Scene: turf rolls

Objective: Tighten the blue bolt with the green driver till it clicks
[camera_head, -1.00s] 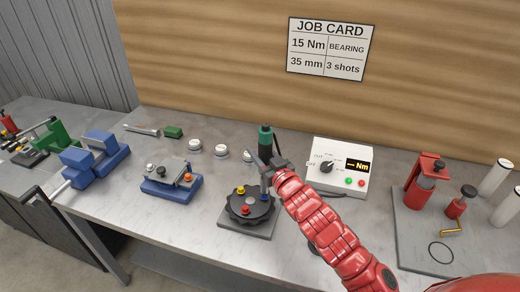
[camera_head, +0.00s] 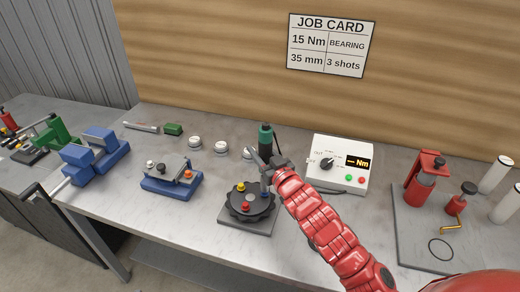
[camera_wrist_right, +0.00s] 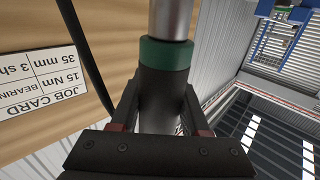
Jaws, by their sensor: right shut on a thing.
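My right gripper (camera_head: 266,160) is shut on the green driver (camera_head: 265,134), which stands upright with its green part uppermost. In the right wrist view the driver (camera_wrist_right: 165,54) shows a green band and a dark body between my fingers. The blue bolt (camera_head: 265,193) sits at the right of a dark round plate (camera_head: 250,207), almost straight below the driver in the picture. The driver's lower end is partly hidden by my gripper, so I cannot tell whether it touches the bolt. My left gripper is not in view.
A yellow bolt (camera_head: 241,187) and a red bolt (camera_head: 245,206) stand on the same plate. A white control box (camera_head: 340,165) with a dial and "Nm" display is behind right. Round white pieces (camera_head: 221,147) lie behind left; a blue fixture (camera_head: 170,183) is left. A red press (camera_head: 425,180) stands right.

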